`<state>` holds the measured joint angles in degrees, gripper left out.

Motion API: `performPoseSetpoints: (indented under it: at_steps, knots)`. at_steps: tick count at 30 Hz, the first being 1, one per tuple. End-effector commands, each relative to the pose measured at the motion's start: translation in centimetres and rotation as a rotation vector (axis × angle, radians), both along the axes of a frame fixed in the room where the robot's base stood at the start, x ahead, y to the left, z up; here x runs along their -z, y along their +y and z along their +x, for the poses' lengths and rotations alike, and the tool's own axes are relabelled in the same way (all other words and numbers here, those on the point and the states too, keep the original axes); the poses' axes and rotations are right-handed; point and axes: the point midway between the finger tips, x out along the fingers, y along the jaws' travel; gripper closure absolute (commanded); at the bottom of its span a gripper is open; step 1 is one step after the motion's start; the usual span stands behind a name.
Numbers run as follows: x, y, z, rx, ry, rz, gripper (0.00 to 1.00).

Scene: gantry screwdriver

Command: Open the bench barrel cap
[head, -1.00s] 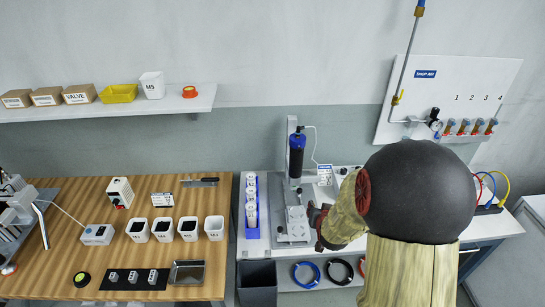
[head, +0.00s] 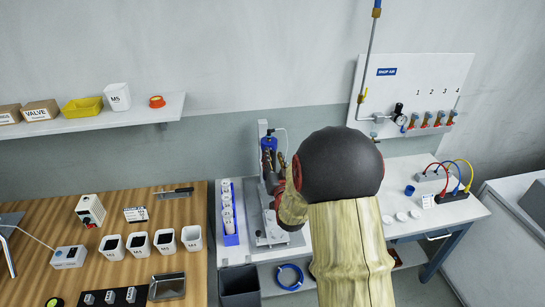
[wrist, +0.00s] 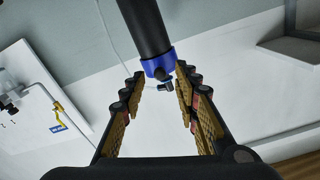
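The bench barrel is a dark cylinder held upright on a stand on the white bench. Its blue cap (head: 268,146) shows at the top in the head view, with my arm covering most of the barrel below. In the wrist view the barrel (wrist: 146,25) comes in from the top, and its blue cap (wrist: 158,63) with a small dark fitting faces my gripper. My gripper (wrist: 159,76) is open, one finger on each side of the cap's end, with visible gaps. In the head view my gripper (head: 281,172) is beside the barrel, partly hidden by my own arm.
A thin air hose runs from the stand (head: 263,130). A blue cup (head: 409,190) and white discs lie on the bench to the right. The shop air panel (head: 418,90) is on the wall behind.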

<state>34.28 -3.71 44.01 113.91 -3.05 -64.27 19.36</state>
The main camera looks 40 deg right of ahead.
Motion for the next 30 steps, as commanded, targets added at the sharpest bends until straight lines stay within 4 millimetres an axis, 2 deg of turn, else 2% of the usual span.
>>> performPoseSetpoints:
  at_steps: [6,14,30]
  knots:
    - [0.03,-0.78,1.31,0.0,0.0,0.0,0.69]
    - [-0.02,-0.83,1.38,0.0,0.0,0.0,0.69]
    - [-0.01,-0.82,1.37,0.0,0.0,0.0,1.0]
